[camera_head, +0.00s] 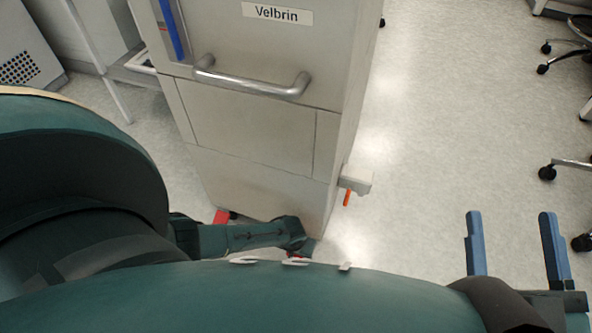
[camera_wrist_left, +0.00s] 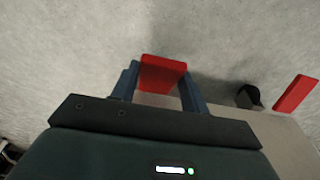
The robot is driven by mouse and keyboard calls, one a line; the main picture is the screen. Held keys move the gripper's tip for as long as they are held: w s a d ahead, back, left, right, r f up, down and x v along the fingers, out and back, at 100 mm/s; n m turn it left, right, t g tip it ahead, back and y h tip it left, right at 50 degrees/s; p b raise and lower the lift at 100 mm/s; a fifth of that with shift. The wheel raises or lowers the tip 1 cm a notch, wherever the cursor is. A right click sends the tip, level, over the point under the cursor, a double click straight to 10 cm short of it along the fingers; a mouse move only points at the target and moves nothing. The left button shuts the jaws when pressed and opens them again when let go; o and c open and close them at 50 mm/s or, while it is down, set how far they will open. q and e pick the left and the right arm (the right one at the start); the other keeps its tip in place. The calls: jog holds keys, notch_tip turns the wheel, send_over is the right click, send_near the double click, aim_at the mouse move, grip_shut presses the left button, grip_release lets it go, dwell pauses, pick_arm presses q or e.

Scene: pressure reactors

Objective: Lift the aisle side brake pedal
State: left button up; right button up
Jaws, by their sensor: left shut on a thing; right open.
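The grey Velbrin cabinet (camera_head: 252,135) stands ahead in the head view. A red brake pedal (camera_wrist_left: 163,68) sits between the two blue fingers of my left gripper (camera_wrist_left: 158,84), which is shut on it. In the head view my left wrist is at the cabinet's lower right front corner, and only a sliver of this red pedal (camera_head: 295,259) shows. A second red pedal (camera_head: 221,216) is at the lower left front corner; it also shows at the right of the left wrist view (camera_wrist_left: 295,95). My right gripper (camera_head: 510,216) is open and empty, right of the cabinet.
A dark caster (camera_wrist_left: 249,96) shows beside the held pedal. A pale bracket with an orange handle (camera_head: 347,197) sticks out of the cabinet's right side. A metal bar handle (camera_head: 250,84) crosses its front. Floor to the right is clear up to wheeled chairs (camera_head: 565,165).

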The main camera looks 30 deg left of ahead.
pick_arm(q)
jog(key=shift+w+r, duration=0.15)
jog(key=shift+w, duration=0.05)
pick_arm(e)
jog(key=shift+f, duration=0.15)
pick_arm(q)
jog(key=o, duration=1.4)
jog(key=shift+s, duration=0.1)
jog(key=shift+r, duration=0.1)
jog(key=r+p, duration=0.3)
jog(key=shift+s+r, duration=0.35)
jog(key=shift+r, duration=0.05)
notch_tip(320, 180, up, 9)
jog(key=s+p, duration=0.1)
jog(key=p, duration=0.5)
jog(key=shift+s+d, duration=0.2)
jog(key=shift+s, duration=0.1)
pick_arm(e)
jog(key=d+g+h, duration=0.1)
jog(key=f+h, duration=0.1)
jog(key=h, duration=0.1)
jog(key=shift+s+d+g, duration=0.35)
jog(key=shift+g, duration=0.05)
